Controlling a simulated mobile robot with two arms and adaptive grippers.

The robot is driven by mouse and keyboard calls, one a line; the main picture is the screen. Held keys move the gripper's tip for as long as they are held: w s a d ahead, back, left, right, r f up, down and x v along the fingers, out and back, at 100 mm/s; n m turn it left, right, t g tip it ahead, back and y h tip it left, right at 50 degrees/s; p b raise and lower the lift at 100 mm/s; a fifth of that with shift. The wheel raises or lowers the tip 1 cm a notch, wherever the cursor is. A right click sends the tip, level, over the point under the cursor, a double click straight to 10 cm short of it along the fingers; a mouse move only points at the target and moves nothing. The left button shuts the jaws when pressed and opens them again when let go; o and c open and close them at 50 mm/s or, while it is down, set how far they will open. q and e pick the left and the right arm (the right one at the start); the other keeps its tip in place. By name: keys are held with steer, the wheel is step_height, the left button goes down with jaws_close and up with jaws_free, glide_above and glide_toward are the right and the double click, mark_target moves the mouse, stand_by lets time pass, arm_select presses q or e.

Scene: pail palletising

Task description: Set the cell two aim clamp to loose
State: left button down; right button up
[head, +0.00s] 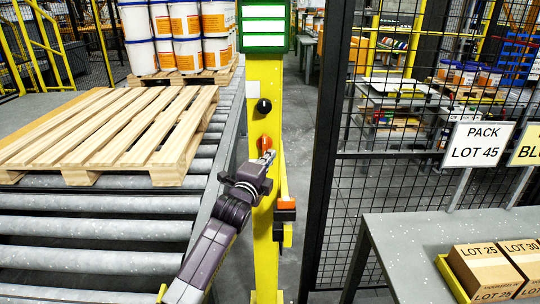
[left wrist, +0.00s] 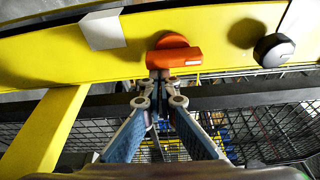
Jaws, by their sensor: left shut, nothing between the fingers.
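An orange clamp handle (head: 264,143) sits on the yellow post (head: 263,80). In the left wrist view the orange handle (left wrist: 174,54) has a round hub with a bar pointing right. A dark round knob (head: 263,106) is above it on the post; in the wrist view the knob (left wrist: 273,50) is to the right. My left gripper (head: 265,158) is shut and empty, its fingertips (left wrist: 158,76) right at the handle's lower edge. I cannot tell whether they touch it. I can read no clamp markings. My right gripper is out of view.
A lit green display (head: 264,27) tops the post. An orange and black device (head: 286,204) sticks out lower on it. Left, a wooden pallet (head: 110,130) lies on rollers, with stacked pails (head: 180,55) behind. Right are a mesh fence (head: 375,190) and a grey table (head: 400,240) with boxes.

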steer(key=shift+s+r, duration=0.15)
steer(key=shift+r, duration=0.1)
